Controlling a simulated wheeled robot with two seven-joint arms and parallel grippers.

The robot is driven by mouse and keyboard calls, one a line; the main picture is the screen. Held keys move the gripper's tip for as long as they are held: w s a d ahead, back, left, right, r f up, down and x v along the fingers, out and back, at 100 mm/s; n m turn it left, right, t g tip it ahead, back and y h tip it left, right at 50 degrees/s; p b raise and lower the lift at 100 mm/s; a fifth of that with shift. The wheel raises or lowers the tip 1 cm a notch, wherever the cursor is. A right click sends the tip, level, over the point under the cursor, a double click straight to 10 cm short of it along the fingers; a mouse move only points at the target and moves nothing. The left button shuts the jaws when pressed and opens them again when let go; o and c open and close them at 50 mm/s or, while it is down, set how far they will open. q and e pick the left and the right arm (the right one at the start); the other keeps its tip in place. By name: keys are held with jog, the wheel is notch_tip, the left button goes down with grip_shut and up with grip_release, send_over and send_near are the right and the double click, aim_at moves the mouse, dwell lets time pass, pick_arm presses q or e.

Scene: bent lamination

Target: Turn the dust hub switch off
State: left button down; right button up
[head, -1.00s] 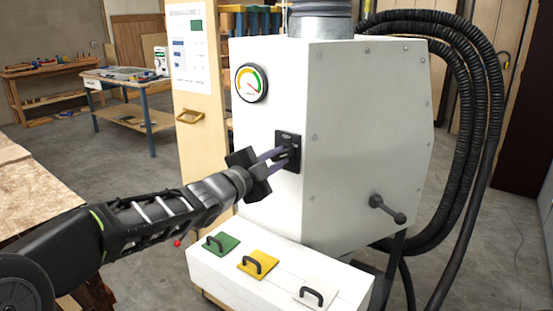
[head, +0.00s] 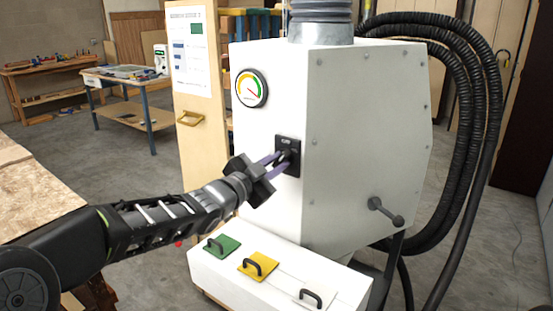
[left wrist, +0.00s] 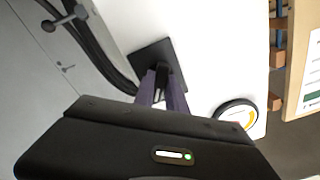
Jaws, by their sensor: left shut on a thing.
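The dust hub (head: 365,130) is a large white cabinet in the middle of the head view. Its switch (head: 290,145) is a small black lever on a black plate (head: 289,170) on the front face, below the round gauge (head: 251,88). My left gripper (head: 281,158) reaches in from the left, its purple fingers at the plate and shut on the switch lever. In the left wrist view the fingers (left wrist: 163,88) close around the dark lever in front of the black plate (left wrist: 150,56). The fingers partly hide the lever. My right gripper is not in view.
A white ledge (head: 225,275) with green, yellow and white handled flaps sits below the plate. Black hoses (head: 465,130) hang at the right. A wooden board (head: 195,120) stands left of the hub. A black handle (head: 385,210) sticks out of the side face.

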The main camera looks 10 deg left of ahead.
pick_arm(q)
jog(key=n+p, duration=0.2)
jog(key=n, duration=0.2)
jog(key=shift+r, duration=0.1)
jog(key=shift+n+p, duration=0.55)
jog(key=shift+n, duration=1.05)
jog(key=c, duration=1.4)
grip_release()
jog(key=shift+o, duration=0.2)
jog(key=shift+s, duration=0.1)
jog(key=b+v, duration=0.1)
jog(key=v, duration=0.6)
jog(key=shift+s, duration=0.3)
